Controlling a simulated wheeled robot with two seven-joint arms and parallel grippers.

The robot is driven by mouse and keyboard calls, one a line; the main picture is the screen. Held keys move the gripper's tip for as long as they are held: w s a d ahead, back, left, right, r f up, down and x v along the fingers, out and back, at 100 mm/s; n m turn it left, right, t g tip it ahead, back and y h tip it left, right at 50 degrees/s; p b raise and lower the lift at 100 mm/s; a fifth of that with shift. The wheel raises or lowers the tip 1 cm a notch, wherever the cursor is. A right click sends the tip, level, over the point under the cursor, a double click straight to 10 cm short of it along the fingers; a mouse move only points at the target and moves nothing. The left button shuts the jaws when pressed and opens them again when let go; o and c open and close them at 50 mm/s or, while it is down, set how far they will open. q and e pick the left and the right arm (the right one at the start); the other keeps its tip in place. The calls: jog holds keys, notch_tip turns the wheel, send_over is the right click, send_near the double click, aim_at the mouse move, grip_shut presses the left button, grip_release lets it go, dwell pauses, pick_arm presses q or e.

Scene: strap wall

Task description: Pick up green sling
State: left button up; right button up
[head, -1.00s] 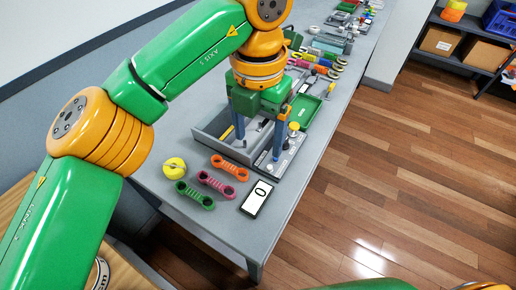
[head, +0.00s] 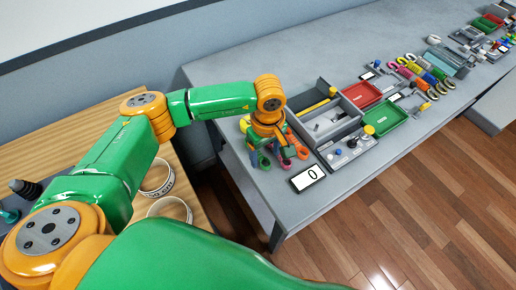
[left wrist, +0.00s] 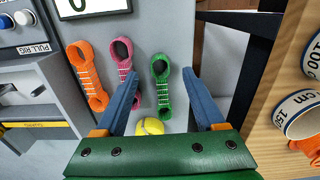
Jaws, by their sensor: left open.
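The green sling (left wrist: 161,85) lies on the grey table, seen between my left gripper's (left wrist: 159,77) two blue fingertips in the left wrist view. The fingers are open with nothing held; I cannot tell the height above the table. The pink sling (left wrist: 123,58) lies beside it, partly behind one finger, and the orange sling (left wrist: 86,75) lies beyond that. In the head view my left gripper (head: 268,157) is over the table's near end and partly hides the green sling (head: 264,163). My right gripper is not in view.
A yellow round item (left wrist: 150,127) lies near the green sling. A display reading 0 (head: 307,178) is right of the slings. Trays and a panel with knobs (head: 346,147) stand further right. A wooden table with white rings (head: 170,207) is at the left.

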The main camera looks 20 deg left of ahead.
aim_at(261, 158)
pick_arm(q)
notch_tip(261, 158, down, 3)
jog(key=shift+s+r, duration=0.1)
jog(key=shift+r, duration=0.1)
grip_shut()
